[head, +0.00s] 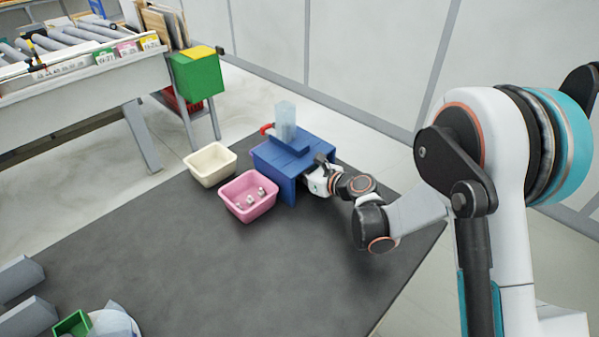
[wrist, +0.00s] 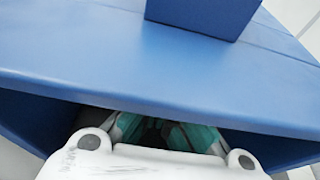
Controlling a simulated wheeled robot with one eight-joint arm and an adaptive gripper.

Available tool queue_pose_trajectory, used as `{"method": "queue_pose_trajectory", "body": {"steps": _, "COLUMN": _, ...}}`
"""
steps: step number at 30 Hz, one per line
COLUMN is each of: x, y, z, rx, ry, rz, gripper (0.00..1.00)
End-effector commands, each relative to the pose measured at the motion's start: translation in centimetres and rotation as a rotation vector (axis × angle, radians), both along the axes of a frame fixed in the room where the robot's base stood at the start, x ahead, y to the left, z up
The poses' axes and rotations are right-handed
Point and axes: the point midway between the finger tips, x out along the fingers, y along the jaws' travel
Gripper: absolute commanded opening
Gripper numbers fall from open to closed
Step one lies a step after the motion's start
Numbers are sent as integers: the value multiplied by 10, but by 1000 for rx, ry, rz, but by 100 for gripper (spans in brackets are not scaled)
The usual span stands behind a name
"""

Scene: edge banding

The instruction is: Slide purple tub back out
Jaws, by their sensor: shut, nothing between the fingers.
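My gripper (wrist: 163,133) reaches in under the stand's top from the right side. In the wrist view its teal fingers are together, in shadow beneath the blue top (wrist: 190,80), with nothing seen between them. In the head view the fingertips are hidden by the stand. The tub does not show in the wrist view.
A cream tub (head: 209,164) stands behind and left of the pinkish-purple one. A pale translucent block (head: 285,121) and a red item (head: 267,129) are on or by the stand. A green box (head: 72,326) lies front left. The table's middle (head: 230,270) is clear.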

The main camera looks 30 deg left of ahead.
Motion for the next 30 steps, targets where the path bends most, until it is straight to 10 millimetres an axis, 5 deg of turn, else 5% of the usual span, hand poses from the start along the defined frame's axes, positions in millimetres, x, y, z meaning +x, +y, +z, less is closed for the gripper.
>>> {"method": "queue_pose_trajectory", "body": {"steps": 15, "x": 7, "y": 25, "z": 0, "rx": 0, "ry": 0, "rz": 1, "gripper": 0}}
{"method": "queue_pose_trajectory", "body": {"steps": 30, "x": 8, "y": 29, "z": 0, "rx": 0, "ry": 0, "rz": 1, "gripper": 0}}
